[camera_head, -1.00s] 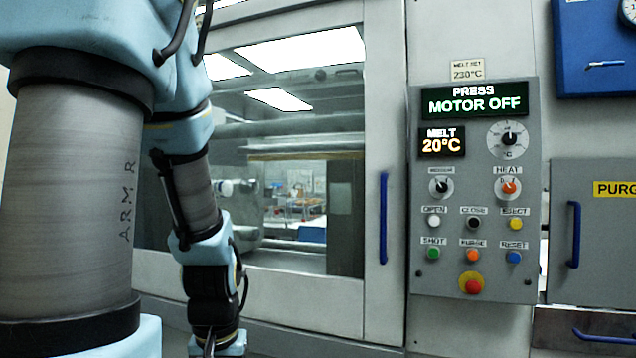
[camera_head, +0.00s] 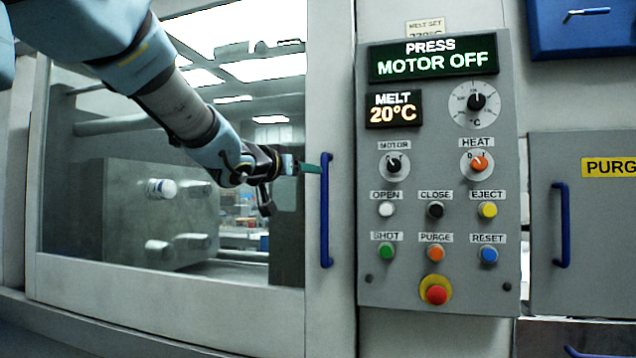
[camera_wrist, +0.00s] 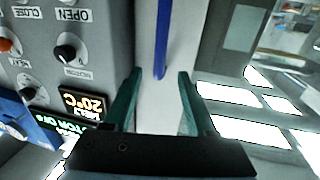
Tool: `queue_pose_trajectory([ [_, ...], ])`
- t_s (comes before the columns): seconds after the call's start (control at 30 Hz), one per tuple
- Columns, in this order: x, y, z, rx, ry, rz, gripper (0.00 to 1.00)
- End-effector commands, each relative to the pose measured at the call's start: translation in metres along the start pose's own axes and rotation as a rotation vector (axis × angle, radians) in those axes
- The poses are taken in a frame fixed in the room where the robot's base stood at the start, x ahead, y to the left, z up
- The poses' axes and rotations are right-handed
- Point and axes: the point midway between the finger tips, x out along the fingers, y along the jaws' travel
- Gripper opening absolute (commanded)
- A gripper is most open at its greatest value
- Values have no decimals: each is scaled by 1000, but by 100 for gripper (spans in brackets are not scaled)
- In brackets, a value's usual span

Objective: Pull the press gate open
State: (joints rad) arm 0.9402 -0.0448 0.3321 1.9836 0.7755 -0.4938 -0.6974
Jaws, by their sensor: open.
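The press gate (camera_head: 60,275) is a pale frame around a large window. It stands shut beside the control panel as far as I can see. Its blue vertical handle (camera_head: 326,212) is on the frame's right side. My gripper (camera_head: 312,169) is at the upper part of the handle, coming from the left. In the wrist view the green fingers of my gripper (camera_wrist: 158,76) are spread apart. The end of the blue handle (camera_wrist: 161,40) lies between and just beyond the fingertips. I see no finger clearly touching the handle.
The control panel (camera_head: 438,265) with knobs and buttons is close to the right of the handle. Its displays read "MOTOR OFF" and "20°C". Further right is a grey purge door (camera_head: 600,225) with its own blue handle (camera_head: 562,225). A blue box (camera_head: 590,35) hangs above.

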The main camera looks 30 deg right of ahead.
Motion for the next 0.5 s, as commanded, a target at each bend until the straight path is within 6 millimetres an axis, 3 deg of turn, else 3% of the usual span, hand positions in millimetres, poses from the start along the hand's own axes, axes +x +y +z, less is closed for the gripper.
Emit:
queue_pose_trajectory([
  [0.17, 21, 1, 0, 1, -1, 3, 57],
  [0.5, 82, 1, 0, 2, -3, 1, 57],
])
